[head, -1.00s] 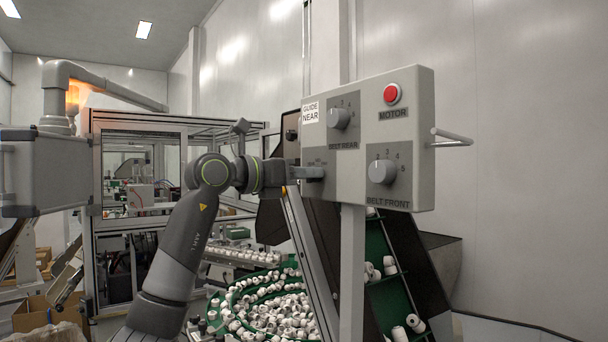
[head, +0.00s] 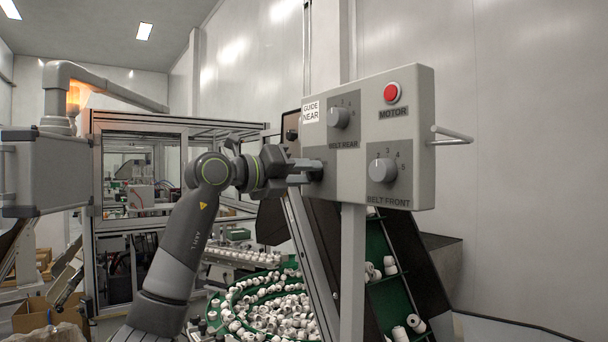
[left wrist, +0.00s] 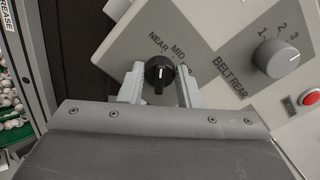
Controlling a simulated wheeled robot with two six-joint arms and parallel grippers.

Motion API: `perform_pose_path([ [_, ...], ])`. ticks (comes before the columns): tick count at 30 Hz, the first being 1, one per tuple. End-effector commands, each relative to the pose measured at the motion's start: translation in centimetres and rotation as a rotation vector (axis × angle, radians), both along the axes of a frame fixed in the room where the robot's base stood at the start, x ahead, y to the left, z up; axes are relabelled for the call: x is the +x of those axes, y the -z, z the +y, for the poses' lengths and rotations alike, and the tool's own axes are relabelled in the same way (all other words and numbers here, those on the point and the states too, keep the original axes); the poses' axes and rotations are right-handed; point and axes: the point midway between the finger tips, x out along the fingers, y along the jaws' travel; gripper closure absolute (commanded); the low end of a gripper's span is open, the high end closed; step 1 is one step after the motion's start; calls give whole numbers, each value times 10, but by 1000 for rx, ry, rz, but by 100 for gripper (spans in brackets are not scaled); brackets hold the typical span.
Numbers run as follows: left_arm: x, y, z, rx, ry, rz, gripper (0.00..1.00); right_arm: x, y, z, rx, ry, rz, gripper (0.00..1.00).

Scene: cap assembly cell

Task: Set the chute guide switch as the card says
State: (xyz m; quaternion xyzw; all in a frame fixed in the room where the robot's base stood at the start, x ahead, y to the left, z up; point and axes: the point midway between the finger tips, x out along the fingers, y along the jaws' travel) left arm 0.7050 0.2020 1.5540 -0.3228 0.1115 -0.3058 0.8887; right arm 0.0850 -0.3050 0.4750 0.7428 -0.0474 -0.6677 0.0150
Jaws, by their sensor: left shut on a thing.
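The card (head: 311,112) at the control box's upper left corner reads "GUIDE NEAR". The guide switch is a small black knob (left wrist: 159,72) in the left wrist view, with "NEAR" printed at its upper left and "MID" at its upper right. My left gripper (head: 310,172) is at the box's lower left panel, shut on this knob, with one finger on each side (left wrist: 161,85). In the head view the gripper hides the knob and its labels. My right gripper is not in view.
The control box (head: 408,130) also carries the belt rear knob (head: 339,118), the belt front knob (head: 382,170) and a red motor button (head: 391,93). A rail handle (head: 452,142) sticks out at its right. White caps (head: 275,308) fill the green feeder below.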

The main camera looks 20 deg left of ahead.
Motion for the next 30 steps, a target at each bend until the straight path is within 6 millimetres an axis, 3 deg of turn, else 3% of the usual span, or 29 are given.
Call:
perform_pose_path([
  [14,0,-1,1,-15,-3,8,92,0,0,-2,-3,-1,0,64],
  [15,0,-1,1,-15,-3,8,67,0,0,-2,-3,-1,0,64],
  [19,0,-1,1,-14,-2,8,50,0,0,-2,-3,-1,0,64],
  [30,-3,1,4,-13,-3,8,48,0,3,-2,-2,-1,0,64],
])
